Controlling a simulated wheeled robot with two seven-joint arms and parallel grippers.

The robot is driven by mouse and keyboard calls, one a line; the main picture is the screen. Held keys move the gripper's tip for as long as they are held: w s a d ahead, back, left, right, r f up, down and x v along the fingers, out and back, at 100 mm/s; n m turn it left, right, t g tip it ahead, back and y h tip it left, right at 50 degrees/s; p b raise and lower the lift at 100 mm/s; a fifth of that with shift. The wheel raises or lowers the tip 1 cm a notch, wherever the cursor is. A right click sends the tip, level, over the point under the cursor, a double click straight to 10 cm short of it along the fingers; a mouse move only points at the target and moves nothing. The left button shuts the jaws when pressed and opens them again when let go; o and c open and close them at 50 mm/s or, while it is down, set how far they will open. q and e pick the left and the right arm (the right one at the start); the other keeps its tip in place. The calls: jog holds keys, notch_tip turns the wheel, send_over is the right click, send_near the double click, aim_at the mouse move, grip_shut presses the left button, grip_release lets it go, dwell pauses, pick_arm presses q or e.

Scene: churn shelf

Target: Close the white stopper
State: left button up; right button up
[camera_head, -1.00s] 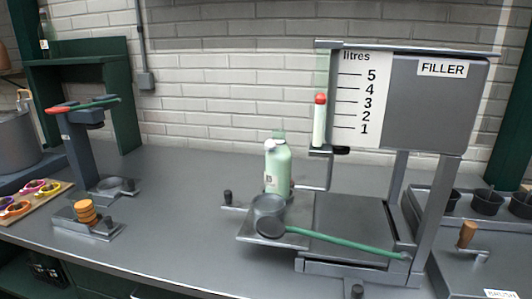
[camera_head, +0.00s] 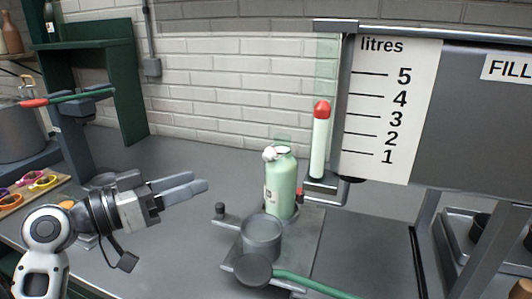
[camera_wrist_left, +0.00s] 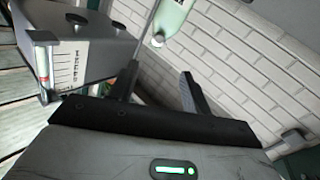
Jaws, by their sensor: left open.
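A pale green bottle (camera_head: 281,187) stands upright on the grey plate of the filler. The white stopper (camera_head: 269,154) sits at the left side of the bottle's top. Whether it is seated in the neck I cannot tell. In the left wrist view the bottle (camera_wrist_left: 173,18) appears at the top, with the small white stopper (camera_wrist_left: 158,40) at its end, beyond the fingers. My left gripper (camera_head: 201,181) is left of the bottle, pointing toward it, open and empty, with a clear gap between. It also shows in the left wrist view (camera_wrist_left: 158,85). My right gripper is not in view.
A grey round cup (camera_head: 262,232) and a dark disc on a green lever (camera_head: 315,285) are in front of the bottle. The filler's red-topped tube (camera_head: 320,140) and scale panel (camera_head: 388,110) stand to its right. The bench left of the bottle is mostly clear.

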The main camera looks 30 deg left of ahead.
pick_arm(q)
jog(key=p, duration=0.2)
send_near(265, 158)
jog(key=p+x, duration=0.2)
jog(key=x, duration=0.6)
jog(key=shift+p, duration=0.3)
jog(key=shift+w, duration=0.1)
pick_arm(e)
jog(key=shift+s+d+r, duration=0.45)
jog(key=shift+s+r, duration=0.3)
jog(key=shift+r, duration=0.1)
pick_arm(q)
jog(key=shift+c, duration=0.3)
jog(key=c, duration=0.9)
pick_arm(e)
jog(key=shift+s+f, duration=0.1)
